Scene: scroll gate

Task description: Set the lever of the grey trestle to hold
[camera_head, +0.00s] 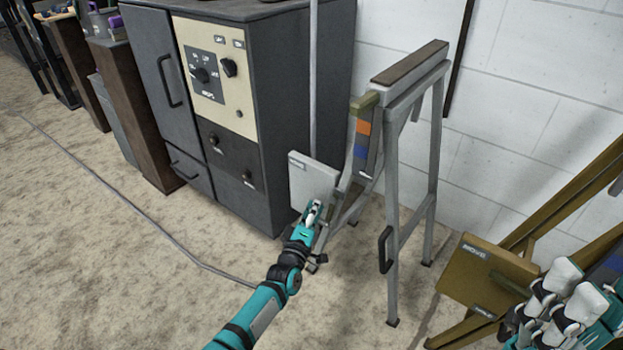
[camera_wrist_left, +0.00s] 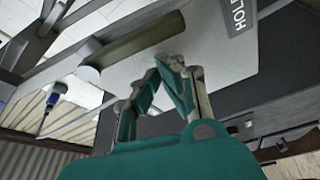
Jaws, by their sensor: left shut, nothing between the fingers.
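The grey trestle (camera_head: 392,200) stands against the wall, with a brown top bar. A pale plate (camera_head: 312,180) on its left side has a small label, unreadable in the head view. In the left wrist view the plate (camera_wrist_left: 215,60) reads HOLD at its right edge. An olive round bar (camera_wrist_left: 140,46), seemingly the lever's handle, lies across the plate there, just beyond my fingertips; I cannot tell if they touch. My left gripper (camera_head: 316,206) is shut and empty in front of the plate; it also shows in the left wrist view (camera_wrist_left: 165,68).
A dark cabinet (camera_head: 180,90) with a cream knob panel stands left of the trestle. An olive-brown trestle with a plate marked MOVE (camera_head: 485,270) stands at right. My teal and white right-side parts (camera_head: 560,305) overlap it. The floor at left is mostly clear, crossed by a cable.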

